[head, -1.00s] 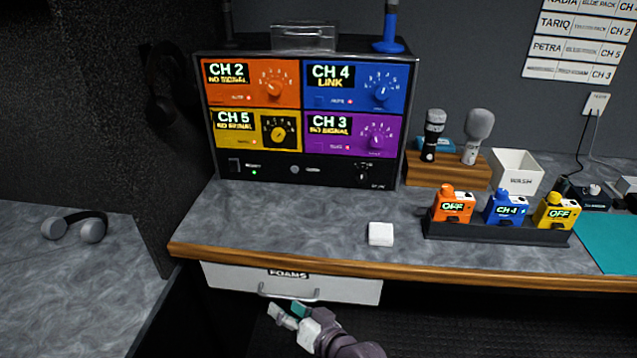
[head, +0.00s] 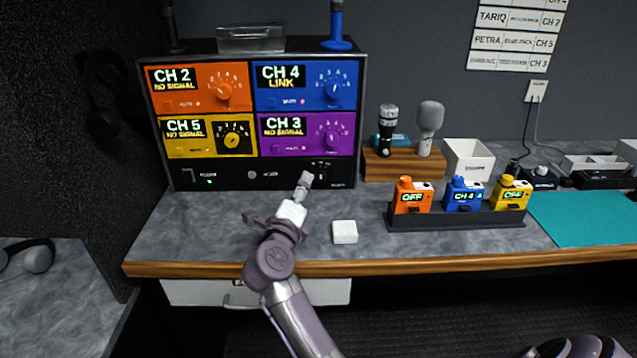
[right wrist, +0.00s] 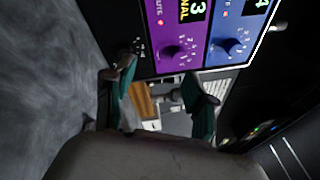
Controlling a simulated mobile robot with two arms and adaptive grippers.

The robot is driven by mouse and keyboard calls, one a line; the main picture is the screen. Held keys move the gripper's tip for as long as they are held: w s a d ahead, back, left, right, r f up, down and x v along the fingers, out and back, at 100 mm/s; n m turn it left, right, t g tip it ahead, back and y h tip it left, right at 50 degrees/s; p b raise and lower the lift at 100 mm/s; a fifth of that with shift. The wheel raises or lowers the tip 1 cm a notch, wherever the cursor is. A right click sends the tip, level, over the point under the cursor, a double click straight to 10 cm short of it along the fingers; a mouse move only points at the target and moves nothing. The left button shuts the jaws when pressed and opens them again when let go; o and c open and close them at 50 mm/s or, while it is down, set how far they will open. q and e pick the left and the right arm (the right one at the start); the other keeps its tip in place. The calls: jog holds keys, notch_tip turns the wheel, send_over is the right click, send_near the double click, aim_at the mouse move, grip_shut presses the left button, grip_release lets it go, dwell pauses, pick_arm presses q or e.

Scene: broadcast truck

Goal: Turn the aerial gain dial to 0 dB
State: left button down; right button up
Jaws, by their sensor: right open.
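The aerial gain dial (head: 320,168) is a small black dial with white marks on the black bottom strip of the receiver rack (head: 230,179), below the purple CH 3 panel. My right gripper (head: 305,181) is in front of this strip, just left of and below the dial in the head view, and partly hides that area. In the right wrist view my right gripper (right wrist: 163,103) is open with nothing between its teal-padded fingers. The dial's marks (right wrist: 139,47) show there beside one fingertip; I cannot tell whether they touch, or the dial's setting. My left gripper is not in view.
A white block (head: 344,232) lies on the counter right of my right arm. A black tray (head: 455,219) holds orange, blue and yellow packs. A wooden stand (head: 400,166) with microphones is right of the rack. The counter's left part is clear.

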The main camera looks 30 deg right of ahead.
aim_at(320, 179)
jog(key=f+g, duration=0.1)
jog(key=f+m+g+y, duration=0.1)
jog(key=f+m+g, duration=0.1)
jog(key=shift+w+d, duration=0.15)
jog(key=shift+w, duration=0.1)
jog(key=x, duration=1.3)
jog(key=shift+w+d+f, duration=0.15)
jog(key=shift+w+f, duration=0.05)
jog(key=shift+f, duration=0.2)
grip_shut()
